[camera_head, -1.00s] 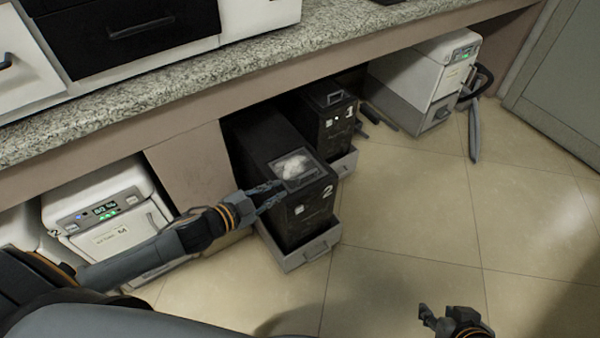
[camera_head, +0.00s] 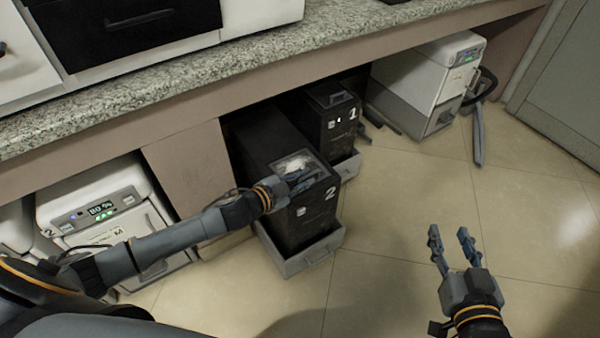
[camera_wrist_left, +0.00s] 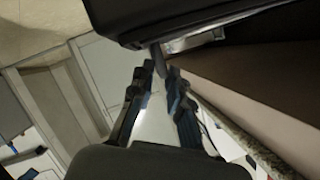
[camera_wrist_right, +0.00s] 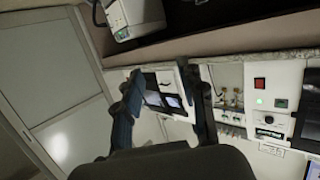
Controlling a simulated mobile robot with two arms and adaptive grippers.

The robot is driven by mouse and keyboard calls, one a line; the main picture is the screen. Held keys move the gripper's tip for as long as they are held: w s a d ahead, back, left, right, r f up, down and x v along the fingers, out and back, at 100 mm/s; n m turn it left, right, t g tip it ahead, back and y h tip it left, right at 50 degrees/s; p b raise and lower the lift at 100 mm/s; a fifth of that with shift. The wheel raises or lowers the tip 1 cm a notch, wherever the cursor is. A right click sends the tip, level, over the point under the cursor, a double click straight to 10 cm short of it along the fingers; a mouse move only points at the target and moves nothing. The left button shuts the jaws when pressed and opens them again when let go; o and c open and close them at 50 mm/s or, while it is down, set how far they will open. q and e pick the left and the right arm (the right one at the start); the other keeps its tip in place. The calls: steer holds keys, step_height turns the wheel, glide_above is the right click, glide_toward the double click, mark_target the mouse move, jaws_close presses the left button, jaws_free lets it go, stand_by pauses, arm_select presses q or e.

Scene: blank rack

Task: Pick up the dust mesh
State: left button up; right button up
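A framed mesh with whitish dust (camera_head: 292,162), which I take to be the dust mesh, sits on top of the black unit marked 2 (camera_head: 312,213). My left gripper (camera_head: 308,179) is at the mesh's near edge and partly covers it. In the left wrist view, the fingertips (camera_wrist_left: 158,72) are drawn fairly close together, with a thin grey bar (camera_wrist_left: 157,55) between or just beyond them. I cannot tell whether they grip it. My right gripper (camera_head: 450,238) is open and empty above the floor; its fingers also show apart in the right wrist view (camera_wrist_right: 162,75).
Black unit 1 (camera_head: 337,122) stands behind unit 2 under the granite counter (camera_head: 200,84). White machines stand at the left (camera_head: 92,196) and far right (camera_head: 428,72), the latter with a hose. The tiled floor (camera_head: 405,190) right of the units is clear.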

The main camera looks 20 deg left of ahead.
arm_select(q)
steer(key=x, duration=0.3)
steer(key=shift+s+b, duration=0.1)
steer(key=shift+b, duration=0.25)
arm_select(e)
steer(key=r+t, duration=0.2)
steer(key=r, duration=0.1)
steer(key=w+a+r, duration=0.1)
steer(key=shift+r+t+y, duration=0.3)
steer(key=shift+t+y, duration=0.1)
arm_select(q)
jaws_close()
